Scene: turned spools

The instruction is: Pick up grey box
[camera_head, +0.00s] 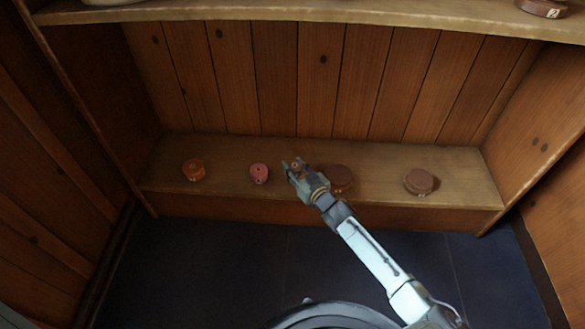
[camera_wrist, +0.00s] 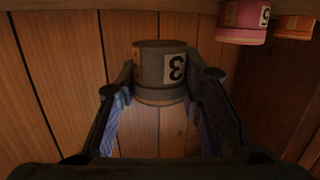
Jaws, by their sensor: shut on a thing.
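The grey box is a round grey spool with a light label marked 3 (camera_wrist: 158,75). In the wrist view it sits between my two fingers, which touch its sides. In the head view my gripper (camera_head: 297,168) is over the lower shelf, between the pink spool and a brown one, and mostly hides what it holds. My gripper also shows in the wrist view (camera_wrist: 160,98), shut on the grey spool. I cannot tell from these views whether the spool is clear of the shelf.
The lower shelf (camera_head: 230,200) also holds an orange spool (camera_head: 193,169), a pink spool (camera_head: 259,173) and two brown spools (camera_head: 341,178) (camera_head: 420,182). An upper shelf (camera_head: 300,12) overhangs, and wooden side walls close both ends. The dark floor in front is clear.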

